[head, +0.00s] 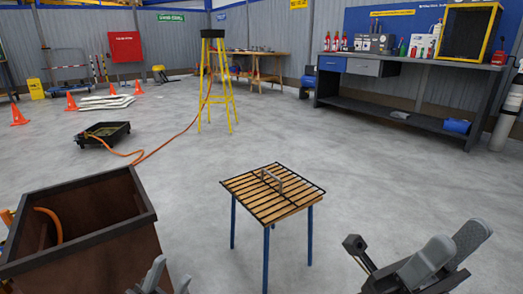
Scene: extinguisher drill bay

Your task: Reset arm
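My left gripper (168,276) shows at the bottom edge, just right of the brown box. Its two grey fingertips stand apart with nothing between them; the rest is cut off by the frame. My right gripper (463,243) is at the bottom right, over bare floor. Its two grey finger pads show side by side with their tips apart, and I see nothing held. Both grippers are clear of the small slatted table (293,202) between them. A light metal handle-like piece (271,179) is on the slatted top.
An open brown box (105,250) with a dark rim stands at lower left, with an orange hose (50,222) inside. A black tray (103,143), yellow stand (230,100) and orange cones (18,115) stand farther back. A grey workbench (400,120) is at right.

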